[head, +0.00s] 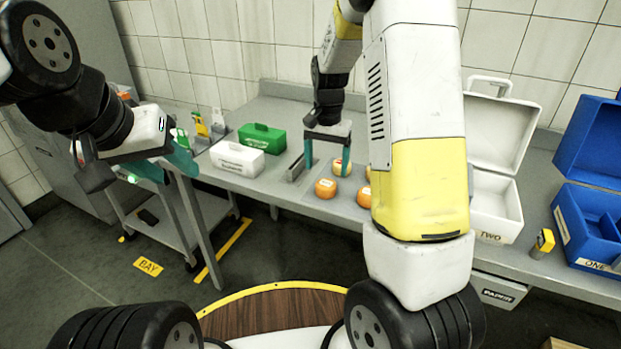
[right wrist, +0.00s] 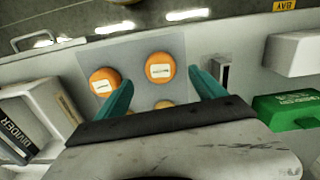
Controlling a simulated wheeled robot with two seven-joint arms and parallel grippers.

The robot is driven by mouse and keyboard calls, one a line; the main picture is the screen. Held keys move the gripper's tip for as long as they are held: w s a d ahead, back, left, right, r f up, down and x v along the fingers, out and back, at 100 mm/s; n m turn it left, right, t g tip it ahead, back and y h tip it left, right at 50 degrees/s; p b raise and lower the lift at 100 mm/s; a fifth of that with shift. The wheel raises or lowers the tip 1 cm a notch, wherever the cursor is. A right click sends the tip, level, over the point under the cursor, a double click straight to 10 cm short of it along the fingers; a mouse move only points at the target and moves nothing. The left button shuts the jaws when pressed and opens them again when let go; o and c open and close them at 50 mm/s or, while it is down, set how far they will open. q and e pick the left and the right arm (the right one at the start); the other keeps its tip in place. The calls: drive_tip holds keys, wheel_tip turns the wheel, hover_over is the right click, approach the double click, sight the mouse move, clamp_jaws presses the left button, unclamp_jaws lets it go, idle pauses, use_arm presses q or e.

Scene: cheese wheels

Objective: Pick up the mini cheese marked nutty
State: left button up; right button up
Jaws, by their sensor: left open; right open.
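Several small round orange cheeses with pale labels sit on a grey mat (right wrist: 132,48) on the bench. In the head view I see a front-left cheese (head: 326,188), a front-right cheese (head: 364,197) and a back-left cheese (head: 341,167). The right wrist view shows the front-left cheese (right wrist: 160,66) and front-right cheese (right wrist: 104,81); the back ones are partly hidden by my gripper. The label words are too small to read, so I cannot tell which is nutty. My right gripper (head: 328,164) is open and empty above the cheeses. My left gripper (head: 170,168) is open and empty, away at the left.
A white box (head: 237,160) and a green box (head: 262,138) stand left of the cheeses. A slotted metal piece (right wrist: 223,73) is beside the mat. Open white case (head: 495,205) and blue case (head: 590,225) stand at the right. My right arm blocks part of the bench.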

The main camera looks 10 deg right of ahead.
sight(326, 182)
drive_tip(key=f, duration=0.6)
drive_tip(key=shift+w+d+f, duration=0.15)
drive_tip(key=shift+w+f, duration=0.1)
drive_tip(key=shift+w, duration=0.05)
drive_tip(key=c, duration=1.6)
drive_tip(key=shift+o, duration=0.2)
drive_tip(key=shift+r, duration=0.15)
